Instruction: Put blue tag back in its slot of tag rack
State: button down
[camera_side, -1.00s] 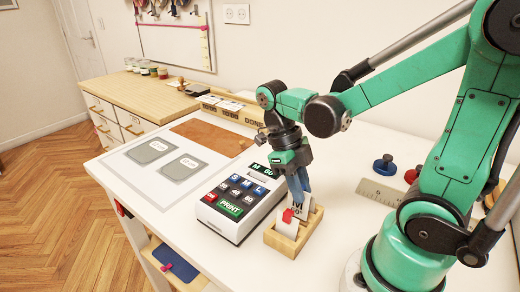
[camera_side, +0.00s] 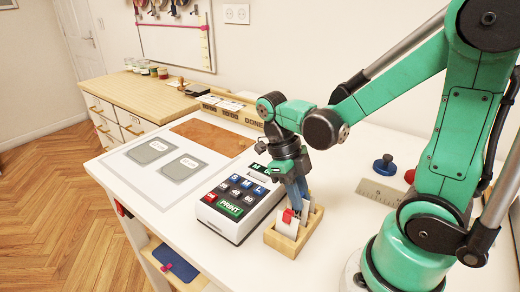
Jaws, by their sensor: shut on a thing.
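The tag rack (camera_side: 282,243) is a small light-wood holder on the white table, just right of the label printer. A white tag with a red top (camera_side: 288,217) stands in its front part. My gripper (camera_side: 298,207) points down into the rack, behind the red-topped tag. It is shut on the blue tag (camera_side: 297,190), whose blue part shows between and beside the fingers. The tag's lower part is hidden by the rack and the red-topped tag, so I cannot tell how deep it sits or whether it is in a slot.
The label printer (camera_side: 231,212) stands close to the rack's left side. A steel ruler (camera_side: 380,192), a blue knobbed piece (camera_side: 384,164) and a red piece (camera_side: 409,176) lie to the right. A mat with grey cards (camera_side: 165,163) is at the left.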

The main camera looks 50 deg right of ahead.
jog(key=shift+f, duration=0.6)
jog(key=shift+f, duration=0.1)
jog(key=c, duration=0.7)
grip_release()
jog(key=shift+o, duration=0.2)
jog(key=shift+v, duration=2.8)
